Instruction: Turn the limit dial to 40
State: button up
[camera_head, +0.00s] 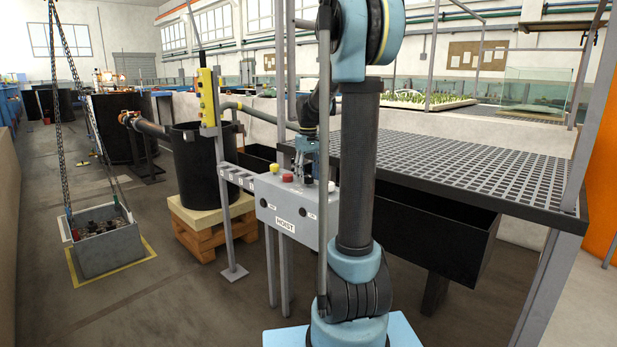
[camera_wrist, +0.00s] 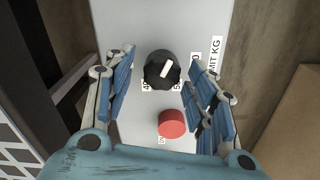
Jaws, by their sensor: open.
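The limit dial (camera_wrist: 152,73) is a round black knob on the grey panel in the wrist view. Its white mark slants to the upper right, away from the "40" label (camera_wrist: 146,84) at its lower left. Partly covered numbers show at its lower right and right, beside the "LIMIT KG" lettering (camera_wrist: 213,62). My gripper (camera_wrist: 158,76) is open, with one blue-padded finger on each side of the dial; I see no clear contact. In the head view my gripper (camera_head: 303,166) is over the top of the grey hoist box (camera_head: 282,208), and the dial cannot be made out.
A red button (camera_wrist: 171,123) is close to the dial, between the fingers; it also shows in the head view (camera_head: 287,177). A yellow button (camera_head: 274,168) is beside it. A grating table (camera_head: 470,170) stands right of the box. A crate (camera_head: 108,248) hangs from chains at left.

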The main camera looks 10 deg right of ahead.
jog(key=shift+f, duration=0.1)
jog(key=c, duration=1)
jog(key=shift+c, duration=0.3)
jog(key=shift+m, duration=0.5)
jog(key=o, duration=1.1)
jog(key=shift+c, duration=0.2)
notch_tip(320, 180, up, 12)
